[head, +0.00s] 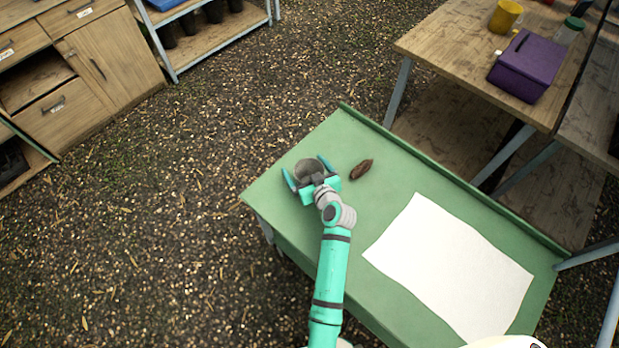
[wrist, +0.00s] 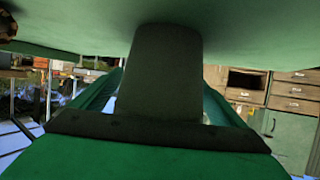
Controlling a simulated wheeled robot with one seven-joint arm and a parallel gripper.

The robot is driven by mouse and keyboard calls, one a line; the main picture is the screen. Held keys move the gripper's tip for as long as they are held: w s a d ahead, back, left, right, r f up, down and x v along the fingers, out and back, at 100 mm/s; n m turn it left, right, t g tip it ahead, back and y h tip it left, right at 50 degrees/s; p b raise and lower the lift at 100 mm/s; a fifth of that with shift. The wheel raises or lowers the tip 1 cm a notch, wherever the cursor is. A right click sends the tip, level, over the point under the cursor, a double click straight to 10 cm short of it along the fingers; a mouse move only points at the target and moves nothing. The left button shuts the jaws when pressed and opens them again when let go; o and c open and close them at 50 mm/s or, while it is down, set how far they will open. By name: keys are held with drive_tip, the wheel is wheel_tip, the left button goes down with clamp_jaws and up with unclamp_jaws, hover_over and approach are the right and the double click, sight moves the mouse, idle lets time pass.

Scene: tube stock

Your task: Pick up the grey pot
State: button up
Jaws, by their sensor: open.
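The grey pot (head: 308,168) stands on the green table (head: 385,205) near its far left corner. My gripper (head: 306,172) is at the pot, with one teal finger on either side of it. The jaws are open. In the wrist view, which shows the scene upside down, the dark grey pot (wrist: 168,70) fills the middle between the two fingers (wrist: 160,100). A gap shows between the pot and each finger there. My gripper's body hides the near side of the pot in the head view.
A brown lump (head: 361,169) lies just right of the pot. A white sheet (head: 450,265) covers much of the table's right part. A raised rim runs along the table's far edge. A wooden table (head: 455,50) with a purple box (head: 528,65) stands at upper right.

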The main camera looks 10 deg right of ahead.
drive_tip(key=c, duration=1.1)
